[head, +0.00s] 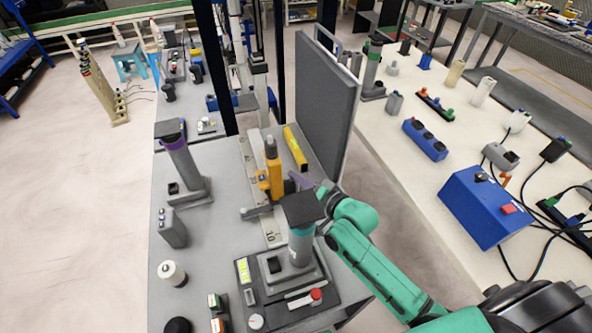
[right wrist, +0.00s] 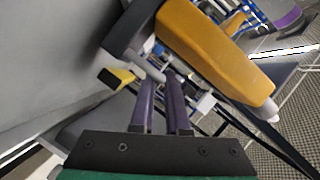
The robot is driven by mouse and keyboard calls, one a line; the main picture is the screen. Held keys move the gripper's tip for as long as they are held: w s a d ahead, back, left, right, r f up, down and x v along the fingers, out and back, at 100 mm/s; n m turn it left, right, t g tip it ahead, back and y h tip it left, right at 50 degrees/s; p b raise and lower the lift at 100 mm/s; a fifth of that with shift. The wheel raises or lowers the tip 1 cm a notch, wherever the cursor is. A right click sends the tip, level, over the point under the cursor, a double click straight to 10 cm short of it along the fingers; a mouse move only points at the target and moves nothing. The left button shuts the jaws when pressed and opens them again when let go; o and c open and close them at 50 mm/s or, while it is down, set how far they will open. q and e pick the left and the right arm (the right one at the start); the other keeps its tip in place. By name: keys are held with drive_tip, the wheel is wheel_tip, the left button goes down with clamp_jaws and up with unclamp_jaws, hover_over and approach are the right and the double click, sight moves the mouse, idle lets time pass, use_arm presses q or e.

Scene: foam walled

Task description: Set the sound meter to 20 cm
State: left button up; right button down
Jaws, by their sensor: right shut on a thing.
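The orange sound meter (head: 272,172) stands upright on a grey slider (head: 256,211), over a pale scale strip (head: 270,236) where a "10" is readable near the front. In the right wrist view the meter (right wrist: 215,60) appears large and tilted, just beyond my fingers. My right gripper (head: 303,182) is at the meter's right side; its purple fingers (right wrist: 170,85) are nearly together on a small grey peg (right wrist: 150,68) beside the meter. The contact is partly hidden. I cannot read the slider's exact position on the scale. My left gripper is not in view.
A tall grey foam wall (head: 325,105) stands right of the strip, with a yellow bar (head: 295,148) lying beside it. A purple-collared post (head: 182,160) stands left.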

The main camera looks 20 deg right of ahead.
drive_tip(key=shift+s+r, duration=0.15)
drive_tip(key=shift+s, duration=0.65)
drive_tip(key=shift+s+d, duration=0.1)
drive_tip(key=shift+s, duration=0.05)
drive_tip(key=shift+w, duration=0.35)
drive_tip(key=c, duration=0.9)
unclamp_jaws()
drive_tip(key=shift+w+f, duration=0.1)
drive_tip(key=shift+f, duration=0.1)
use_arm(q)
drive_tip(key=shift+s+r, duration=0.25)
use_arm(e)
drive_tip(key=shift+r, duration=0.1)
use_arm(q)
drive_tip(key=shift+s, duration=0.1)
use_arm(e)
drive_tip(key=shift+s, duration=0.25)
use_arm(q)
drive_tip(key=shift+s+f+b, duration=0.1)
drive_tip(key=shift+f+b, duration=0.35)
drive_tip(key=shift+b, duration=0.05)
use_arm(e)
drive_tip(key=v, duration=1.4)
drive_tip(key=shift+s+r, duration=0.2)
